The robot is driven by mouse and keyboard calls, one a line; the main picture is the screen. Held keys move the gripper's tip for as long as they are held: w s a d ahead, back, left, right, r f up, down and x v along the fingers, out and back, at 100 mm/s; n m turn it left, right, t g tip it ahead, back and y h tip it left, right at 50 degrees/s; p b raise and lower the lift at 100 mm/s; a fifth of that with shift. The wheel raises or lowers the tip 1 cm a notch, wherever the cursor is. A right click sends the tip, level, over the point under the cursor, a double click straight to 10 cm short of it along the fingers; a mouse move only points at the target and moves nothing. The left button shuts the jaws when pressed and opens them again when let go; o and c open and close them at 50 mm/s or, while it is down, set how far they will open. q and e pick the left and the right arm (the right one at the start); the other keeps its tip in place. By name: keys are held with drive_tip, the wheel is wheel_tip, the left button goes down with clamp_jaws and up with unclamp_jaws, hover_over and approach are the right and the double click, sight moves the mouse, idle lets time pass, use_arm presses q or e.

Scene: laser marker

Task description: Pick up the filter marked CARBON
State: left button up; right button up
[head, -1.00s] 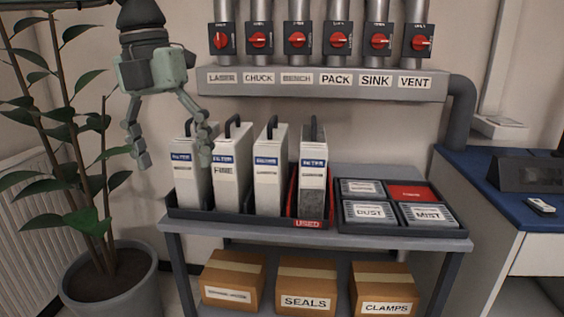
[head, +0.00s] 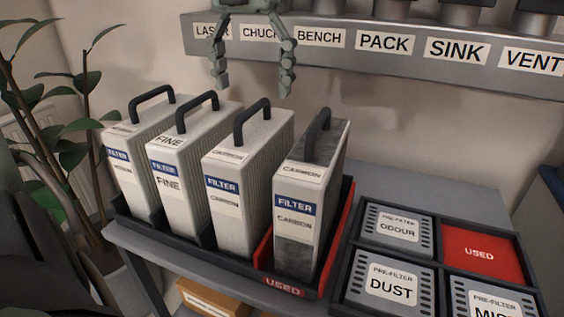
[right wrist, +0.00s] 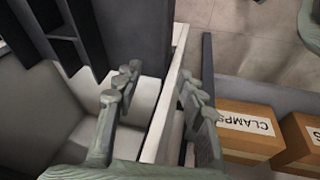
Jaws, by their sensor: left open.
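Several upright white filters with black handles stand in a dark rack (head: 213,246). A filter marked CARBON (head: 240,190) stands third from the left. Another filter marked CARBON (head: 300,235), with dirty grey sides, stands in the red slot labelled USED at the rack's right end. Second from the left is a filter marked FINE (head: 176,195). The leftmost filter (head: 130,180) has small print I cannot read. My left gripper (head: 253,88) is open and empty, above and behind the third filter's handle. My right gripper (right wrist: 160,90) is open in the right wrist view, away from the filters.
A tray (head: 352,283) of pre-filters marked ODOUR and DUST, with a red USED slot (head: 478,254), sits right of the rack. A labelled grey duct (head: 375,65) runs along the wall behind. A plant (head: 75,130) stands left. A CLAMPS box (right wrist: 245,125) shows in the right wrist view.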

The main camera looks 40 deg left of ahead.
sight(254, 130)
use_arm(q)
drive_tip(key=f, duration=0.7)
drive_tip(key=shift+s+d+f, duration=0.25)
drive_tip(key=shift+s+f, duration=0.05)
drive_tip(key=shift+f, duration=0.05)
drive_tip(key=shift+r, duration=0.1)
clamp_jaws()
